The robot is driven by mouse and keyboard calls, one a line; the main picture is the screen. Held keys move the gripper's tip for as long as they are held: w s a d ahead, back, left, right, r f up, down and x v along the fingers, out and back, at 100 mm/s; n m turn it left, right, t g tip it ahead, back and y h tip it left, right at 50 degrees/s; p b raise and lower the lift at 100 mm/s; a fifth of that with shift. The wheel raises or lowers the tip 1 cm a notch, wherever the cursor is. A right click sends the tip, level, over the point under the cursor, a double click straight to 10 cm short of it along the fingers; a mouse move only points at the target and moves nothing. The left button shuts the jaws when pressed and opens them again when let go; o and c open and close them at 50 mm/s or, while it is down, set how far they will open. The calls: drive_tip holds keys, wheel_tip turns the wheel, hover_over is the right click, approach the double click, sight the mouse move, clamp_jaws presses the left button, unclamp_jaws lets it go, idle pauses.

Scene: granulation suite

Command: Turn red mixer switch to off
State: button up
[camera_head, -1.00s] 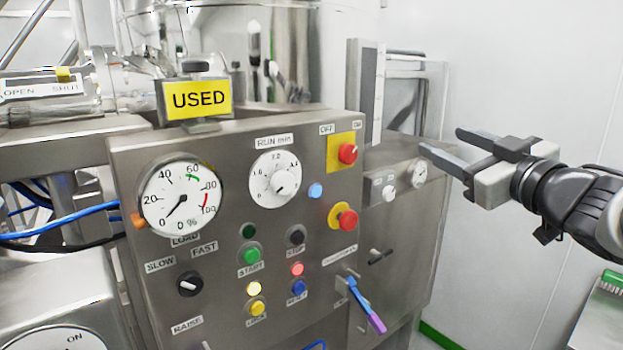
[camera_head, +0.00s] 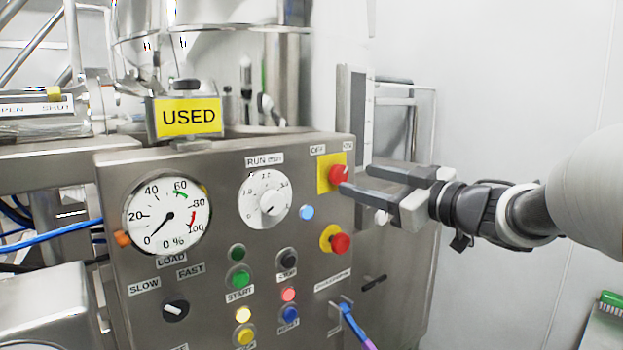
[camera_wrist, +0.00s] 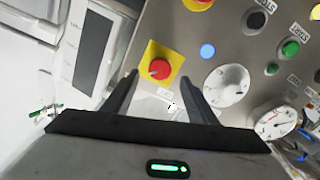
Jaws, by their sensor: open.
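The red mixer switch (camera_head: 339,174) is a round red knob on a yellow plate at the panel's upper right. OFF and ON labels sit above it, OFF to the left and ON to the right. Whether a finger touches the knob I cannot tell.
A red button on a yellow ring (camera_head: 340,242) lies below the switch. The run-minutes dial (camera_head: 264,199), load gauge (camera_head: 167,215) and several coloured buttons fill the steel panel (camera_head: 215,262). A yellow USED sign (camera_head: 187,117) stands on top. A blue-purple lever (camera_head: 354,325) sticks out low.

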sight(342, 175)
drive_tip(key=x, duration=0.5)
drive_tip(key=shift+w, duration=0.1)
drive_tip(key=c, duration=1.1)
drive_tip(key=shift+o, duration=0.2)
